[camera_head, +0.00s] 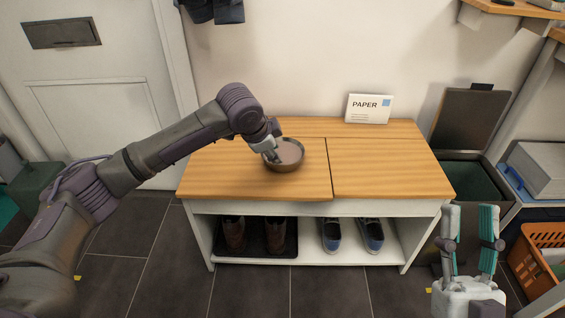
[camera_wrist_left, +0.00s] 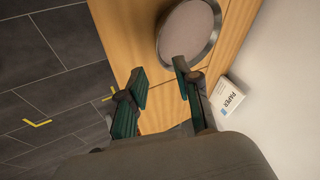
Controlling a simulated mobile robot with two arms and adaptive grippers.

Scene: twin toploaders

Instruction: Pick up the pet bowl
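The pet bowl (camera_head: 289,153) is a round, dark-rimmed bowl with a pinkish-brown inside, upright on the wooden bench top (camera_head: 390,170). It also shows at the top of the left wrist view (camera_wrist_left: 190,32). My left gripper (camera_head: 270,152) is at the bowl's left rim in the head view, partly hidden by its own wrist. In the left wrist view its fingers (camera_wrist_left: 160,74) are apart, with one fingertip overlapping the bowl's edge; contact cannot be told. My right gripper (camera_head: 470,208) is open and empty, right of the bench and away from the bowl.
A white PAPER box (camera_head: 368,109) stands at the bench's back, against the wall. Shoes (camera_head: 366,235) and boots (camera_head: 257,235) sit on the shelf below. An open-lidded bin (camera_head: 470,176) and an orange basket (camera_head: 540,250) are at right. The bench's right half is clear.

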